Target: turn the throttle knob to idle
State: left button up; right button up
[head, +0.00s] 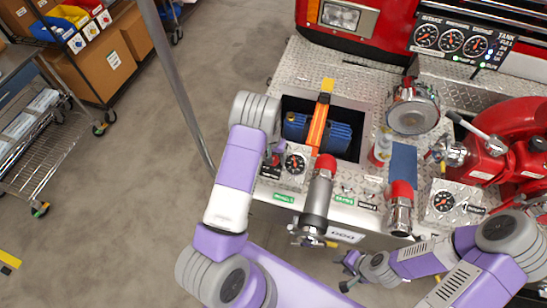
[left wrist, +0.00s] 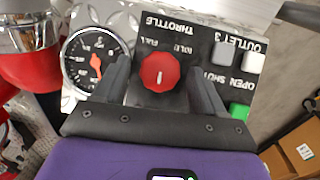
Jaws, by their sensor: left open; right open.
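The red throttle knob (left wrist: 159,74) sits on a black panel (left wrist: 190,30) under the labels THROTTLE, FULL and IDLE, which read upside down in the left wrist view. A short white mark on the knob stands roughly upright in that view. My left gripper (left wrist: 161,80) is open, with one finger on each side of the knob and small gaps visible. Whether the fingertips reach the knob's depth is unclear. In the head view my left gripper (head: 273,153) is at the truck panel, mostly hidden by its wrist. My right gripper (head: 350,272) is open and empty below the truck's edge.
A round gauge (left wrist: 95,60) is left of the knob. A red-capped pipe (head: 318,195) stands right of my left gripper. An open bay (head: 345,110) with blue contents lies behind.

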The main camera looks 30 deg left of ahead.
pick_arm(q)
jog(key=shift+f, duration=0.35)
